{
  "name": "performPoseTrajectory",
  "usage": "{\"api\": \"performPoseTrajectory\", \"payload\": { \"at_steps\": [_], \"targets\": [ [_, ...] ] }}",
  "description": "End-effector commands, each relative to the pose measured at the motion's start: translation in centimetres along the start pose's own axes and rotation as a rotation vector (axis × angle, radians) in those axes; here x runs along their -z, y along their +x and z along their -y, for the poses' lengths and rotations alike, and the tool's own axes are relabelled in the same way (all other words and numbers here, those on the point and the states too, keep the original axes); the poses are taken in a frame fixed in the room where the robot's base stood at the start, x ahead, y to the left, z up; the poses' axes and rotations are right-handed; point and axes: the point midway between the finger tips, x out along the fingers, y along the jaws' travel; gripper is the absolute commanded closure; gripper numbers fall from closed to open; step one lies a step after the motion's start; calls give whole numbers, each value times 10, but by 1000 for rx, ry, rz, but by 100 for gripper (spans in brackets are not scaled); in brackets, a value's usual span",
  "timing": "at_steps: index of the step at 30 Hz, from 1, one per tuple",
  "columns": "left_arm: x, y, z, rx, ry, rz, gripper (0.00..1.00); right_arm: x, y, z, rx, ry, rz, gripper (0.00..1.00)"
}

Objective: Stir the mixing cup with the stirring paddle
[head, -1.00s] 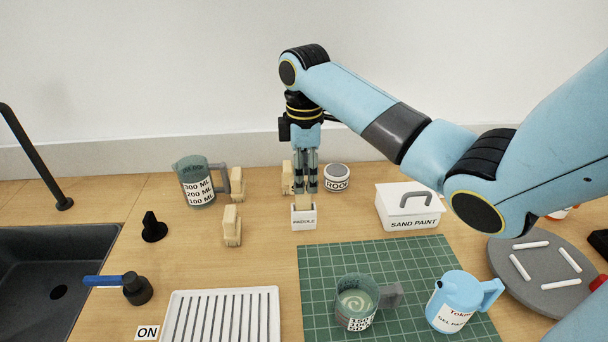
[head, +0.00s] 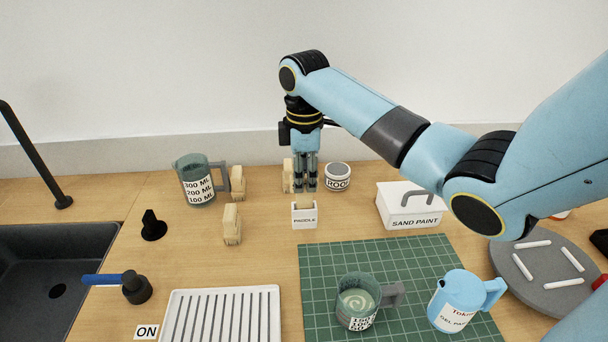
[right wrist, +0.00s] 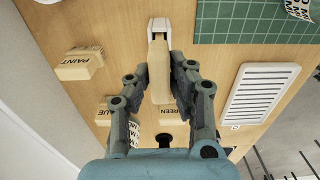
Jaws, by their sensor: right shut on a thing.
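The stirring paddle (head: 305,201) is a pale wooden piece whose lower end is in the white holder labelled PADDLE (head: 304,219). My right gripper (head: 306,188) points down over the holder and is shut on the paddle's upper part. The right wrist view shows the paddle (right wrist: 160,82) between the fingers, with the holder (right wrist: 158,25) beyond. The mixing cup (head: 356,306), greenish with a grey handle, stands upright on the green mat (head: 325,260). Pale swirled contents show inside it. My left gripper is out of view.
A blue jug (head: 461,302) stands right of the cup. Wooden blocks (head: 232,224), a measuring jug (head: 195,183) and a small round tub (head: 337,177) are near the holder. A SAND PAINT box (head: 410,212) stands to its right. A white ribbed tray (head: 222,292) lies in front.

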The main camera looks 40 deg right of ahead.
Motion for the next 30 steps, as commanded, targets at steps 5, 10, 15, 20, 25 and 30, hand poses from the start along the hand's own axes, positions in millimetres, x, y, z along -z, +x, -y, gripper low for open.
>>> {"api": "performPoseTrajectory", "payload": {
  "at_steps": [5, 10, 15, 20, 25, 30],
  "targets": [
    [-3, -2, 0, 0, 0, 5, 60, 0, -2, 0, 0, 0, 0, 100],
    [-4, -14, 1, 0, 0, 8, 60, 0, -11, 0, 0, 0, 0, 100],
    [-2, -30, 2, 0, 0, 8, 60, 0, -24, 0, -1, 0, 0, 100],
    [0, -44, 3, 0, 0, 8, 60, 0, -35, 0, -1, 0, 0, 100],
    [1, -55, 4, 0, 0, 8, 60, 0, -46, 0, -2, -1, 0, 100],
    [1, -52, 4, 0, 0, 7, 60, 0, -57, 0, -1, 0, -1, 100]
  ]
}}
